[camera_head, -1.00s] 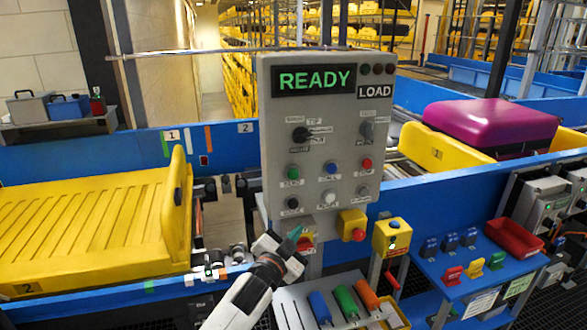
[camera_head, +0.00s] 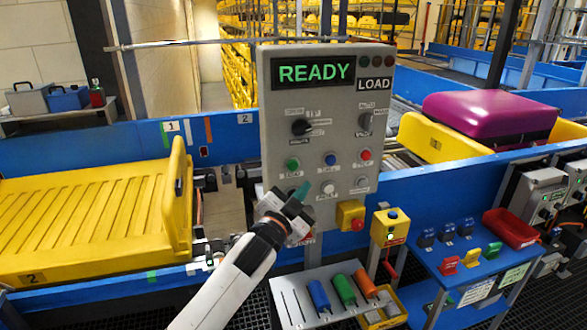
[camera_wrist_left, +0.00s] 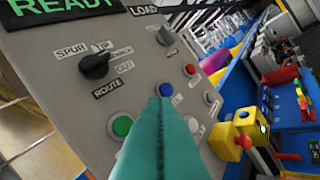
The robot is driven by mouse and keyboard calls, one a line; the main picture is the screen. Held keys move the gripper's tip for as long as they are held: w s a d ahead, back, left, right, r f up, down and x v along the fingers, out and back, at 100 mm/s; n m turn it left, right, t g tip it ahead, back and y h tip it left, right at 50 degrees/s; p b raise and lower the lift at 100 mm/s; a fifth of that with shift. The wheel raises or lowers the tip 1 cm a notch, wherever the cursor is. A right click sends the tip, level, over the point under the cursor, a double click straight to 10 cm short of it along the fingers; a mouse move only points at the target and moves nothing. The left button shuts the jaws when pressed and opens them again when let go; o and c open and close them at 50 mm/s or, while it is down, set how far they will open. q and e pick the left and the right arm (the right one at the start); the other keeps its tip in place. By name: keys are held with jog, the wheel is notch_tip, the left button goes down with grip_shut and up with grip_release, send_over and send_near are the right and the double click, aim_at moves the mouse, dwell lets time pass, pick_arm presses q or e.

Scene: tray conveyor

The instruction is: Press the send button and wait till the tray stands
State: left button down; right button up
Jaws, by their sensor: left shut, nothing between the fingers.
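The grey control panel (camera_head: 318,120) shows READY in green, with LOAD beside it. The green button (camera_head: 292,164), labelled SEND, is at the left of its button row and also shows in the left wrist view (camera_wrist_left: 122,125). My left gripper (camera_head: 304,191) is shut and empty, its teal fingertips in front of the panel just below that row. In the left wrist view the fingertips (camera_wrist_left: 160,104) overlap the area just under the blue button (camera_wrist_left: 166,89); contact cannot be told. A yellow tray (camera_head: 90,215) marked 2 lies empty at left. My right gripper is out of view.
A second yellow tray (camera_head: 424,140) with a purple suitcase (camera_head: 490,114) is at right behind the panel. A yellow box with a red button (camera_head: 351,217) sits below the panel. A tool tray (camera_head: 290,302) and a blue side table (camera_head: 455,285) stand in front.

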aim_at(298, 164)
pick_arm(q)
jog(key=shift+w+a+b, duration=0.25)
jog(key=shift+w+a, duration=0.15)
jog(key=shift+w, duration=0.75)
jog(key=shift+w+a+b, duration=0.3)
jog(key=shift+w+a, duration=0.05)
jog(key=shift+w, duration=0.85)
jog(key=shift+w+a+b, duration=0.25)
jog(key=shift+w+a, duration=0.15)
jog(key=shift+w, duration=0.75)
jog(key=shift+w, duration=0.1)
jog(key=shift+w+a, duration=0.15)
jog(key=shift+w, duration=0.15)
jog(key=shift+w+a, duration=0.15)
jog(key=shift+w, duration=0.3)
jog(key=shift+s+d+p, duration=0.25)
jog(key=shift+s+p, duration=0.05)
jog(key=shift+s, duration=0.6)
